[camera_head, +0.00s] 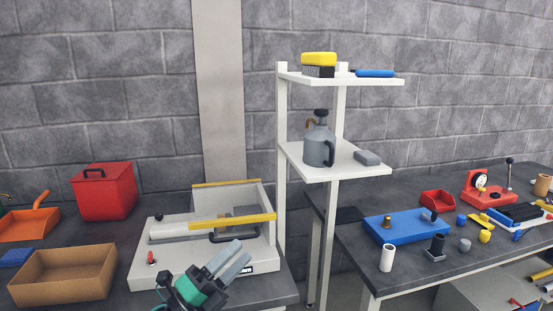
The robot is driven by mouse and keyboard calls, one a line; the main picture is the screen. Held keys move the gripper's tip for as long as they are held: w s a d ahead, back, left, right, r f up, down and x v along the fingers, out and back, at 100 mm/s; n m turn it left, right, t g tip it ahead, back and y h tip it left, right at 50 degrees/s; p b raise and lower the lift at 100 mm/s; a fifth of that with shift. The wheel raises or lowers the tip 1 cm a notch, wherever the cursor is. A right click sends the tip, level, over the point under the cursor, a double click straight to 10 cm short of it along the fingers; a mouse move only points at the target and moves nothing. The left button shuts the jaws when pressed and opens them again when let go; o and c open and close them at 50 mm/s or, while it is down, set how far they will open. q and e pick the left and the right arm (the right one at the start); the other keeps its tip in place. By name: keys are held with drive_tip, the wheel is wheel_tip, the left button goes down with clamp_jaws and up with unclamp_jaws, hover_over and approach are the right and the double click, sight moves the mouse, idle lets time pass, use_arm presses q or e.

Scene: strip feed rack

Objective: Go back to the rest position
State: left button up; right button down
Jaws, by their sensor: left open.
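My left gripper (243,253) comes in at the bottom centre, dark with a green part and two pale grey fingers pointing up and right. It is open, with a narrow gap between the fingers, and I see nothing held there. It appears in front of the lower part of a white bench machine (140,265) with a yellow bar (250,222) and a red-tipped switch (151,258). I cannot tell whether the fingers touch the machine. My right gripper is not in view.
A cardboard box (62,275), red case (104,190) and orange dustpan (30,222) are on the left bench. A white shelf stand (283,150) holds a grey can (318,147). The right bench (385,270) carries a blue plate (408,226) and several small parts.

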use_arm(q)
drive_tip(key=s+a+f+n+y, duration=0.3)
drive_tip(key=a+f+n+y, duration=0.4)
drive_tip(key=f+n+y, duration=0.4)
drive_tip(key=s+a+f+n+y, duration=0.2)
drive_tip(key=a+f+n+y, duration=0.45)
drive_tip(key=f+n, duration=0.4)
drive_tip(key=s+a+f+n+g, duration=0.1)
drive_tip(key=s+f+n+g, duration=0.4)
drive_tip(key=s, duration=0.6)
drive_tip(key=s+f+n+g, duration=0.3)
drive_tip(key=s+f+g, duration=0.35)
drive_tip(key=s, duration=0.45)
wheel_tip(320, 180, down, 27)
drive_tip(key=g+p, duration=0.1)
drive_tip(key=p, duration=0.3)
drive_tip(key=s+a+f+g+p, duration=0.1)
drive_tip(key=s+a+f+p, duration=0.2)
drive_tip(key=s+f, duration=1.4)
drive_tip(key=s+y, duration=0.1)
drive_tip(key=s, duration=0.2)
drive_tip(key=shift+s+a+f+m, duration=0.15)
drive_tip(key=shift+a+f+m, duration=0.15)
drive_tip(key=shift+a+m, duration=0.05)
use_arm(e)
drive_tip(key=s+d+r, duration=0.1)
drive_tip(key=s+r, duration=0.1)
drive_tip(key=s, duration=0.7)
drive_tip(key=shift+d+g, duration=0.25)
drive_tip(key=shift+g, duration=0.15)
